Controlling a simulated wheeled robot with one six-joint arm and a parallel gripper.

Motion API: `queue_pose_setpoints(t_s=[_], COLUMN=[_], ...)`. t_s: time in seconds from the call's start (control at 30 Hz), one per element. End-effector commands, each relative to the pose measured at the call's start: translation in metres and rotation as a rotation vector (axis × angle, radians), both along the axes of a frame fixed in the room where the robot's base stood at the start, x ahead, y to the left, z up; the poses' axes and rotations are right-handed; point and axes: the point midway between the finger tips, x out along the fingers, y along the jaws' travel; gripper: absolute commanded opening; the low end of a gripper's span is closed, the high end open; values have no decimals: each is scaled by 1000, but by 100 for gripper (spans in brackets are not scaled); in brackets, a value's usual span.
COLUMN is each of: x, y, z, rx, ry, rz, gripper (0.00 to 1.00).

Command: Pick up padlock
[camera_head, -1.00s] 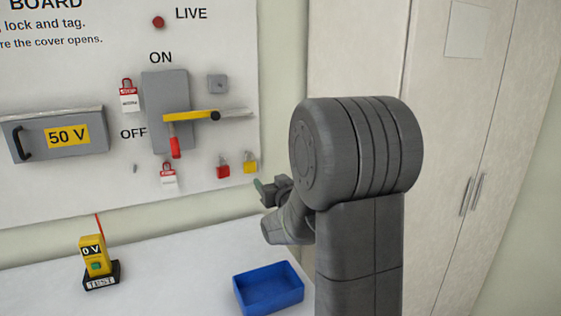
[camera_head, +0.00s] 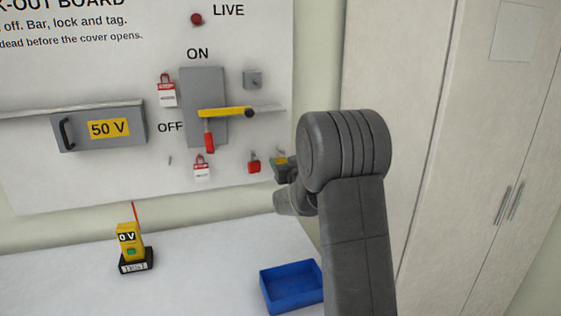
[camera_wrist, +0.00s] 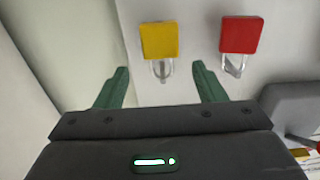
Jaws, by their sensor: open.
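Two small padlocks hang on the white board. The yellow padlock (camera_head: 279,160) is partly hidden behind my gripper in the head view. In the wrist view the yellow padlock (camera_wrist: 159,40) shows whole, its shackle toward the gripper. The red padlock (camera_head: 254,163) hangs to its left in the head view and is the right one (camera_wrist: 241,35) in the wrist view. My gripper (camera_wrist: 160,66) is open, with its green fingers spread either side of the line to the yellow padlock. Nothing is between them that I can tell is gripped. Contact cannot be told.
The grey switch box (camera_head: 204,90) with a yellow lever (camera_head: 228,112) and red tag stands left of the padlocks. A grey 50 V cover (camera_head: 97,127) is farther left. A blue tray (camera_head: 291,287) and a yellow tester (camera_head: 130,242) stand on the white bench (camera_head: 200,280).

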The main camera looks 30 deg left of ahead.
Motion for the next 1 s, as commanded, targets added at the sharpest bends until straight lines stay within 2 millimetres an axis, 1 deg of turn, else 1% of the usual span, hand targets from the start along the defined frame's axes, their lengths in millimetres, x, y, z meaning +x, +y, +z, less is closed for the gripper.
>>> queue_pose_setpoints(t_s=[0.03,0.2,0.3,0.5,0.53,0.67,0.7,0.77,0.8,1.0], x=[3,15,18,18,18,18,18,18,18,18], y=[8,22,26,26,26,26,26,26,26,26], z=[2,0,0,-1,-1,-1,-1,-1,-1,0], rx=[-1,-2,-1,-1,-1,-1,-1,-1,-1,-1], ry=[1,1,1,1,1,1,1,1,1,-1], rz=[1,-1,-1,-1,-1,-1,-1,-1,0,0], gripper=[64,64,64,64,62,36,28,16,13,13])
